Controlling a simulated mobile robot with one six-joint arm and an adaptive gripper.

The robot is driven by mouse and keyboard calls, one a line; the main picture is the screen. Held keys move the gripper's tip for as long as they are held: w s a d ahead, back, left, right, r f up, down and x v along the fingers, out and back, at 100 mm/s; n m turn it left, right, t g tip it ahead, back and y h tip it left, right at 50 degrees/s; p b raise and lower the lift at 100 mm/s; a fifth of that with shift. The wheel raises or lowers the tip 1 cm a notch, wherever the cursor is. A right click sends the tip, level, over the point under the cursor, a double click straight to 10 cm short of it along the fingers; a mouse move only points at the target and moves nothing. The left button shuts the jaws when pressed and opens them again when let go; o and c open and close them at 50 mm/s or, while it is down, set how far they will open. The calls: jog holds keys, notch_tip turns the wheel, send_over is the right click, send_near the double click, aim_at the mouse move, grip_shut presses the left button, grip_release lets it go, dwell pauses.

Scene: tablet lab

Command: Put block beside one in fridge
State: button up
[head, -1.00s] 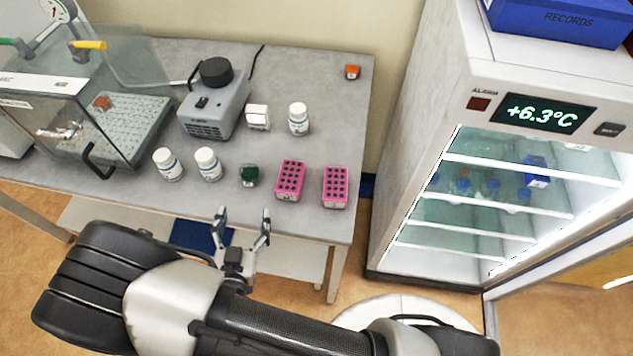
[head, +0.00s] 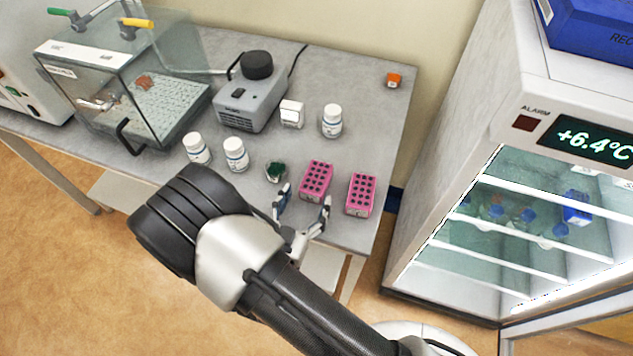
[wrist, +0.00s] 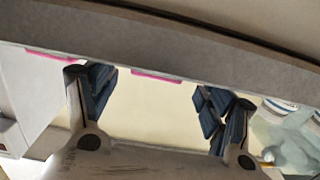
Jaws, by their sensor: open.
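Two pink blocks with dark holes stand side by side near the bench's front right corner: a left pink block (head: 316,178) and a right pink block (head: 360,194). A blue block (head: 577,207) sits on an upper shelf of the lit fridge (head: 440,150). My gripper (head: 304,204) is open and empty at the bench's front edge, just before the left pink block, apart from it as far as I can tell. In the wrist view, the open fingers (wrist: 163,103) face the bench edge, with thin pink strips (wrist: 157,76) of the blocks showing above it.
A dark green item (head: 276,172) is left of the pink blocks. White bottles (head: 236,155), a grey device (head: 250,100) and a glass-sided box (head: 160,100) stand farther left and back. Blue bottles (head: 527,215) share the fridge shelf. The fridge front looks open.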

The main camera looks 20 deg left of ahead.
aim_at(314, 181)
jog(key=w, duration=0.2)
jog(key=w+b, duration=0.1)
jog(key=w, duration=0.2)
jog(key=shift+w+d+f, duration=0.1)
jog(key=shift+w+d, duration=0.25)
jog(key=shift+c, duration=0.6)
jog(key=c, duration=1.2)
jog(key=shift+c, duration=0.6)
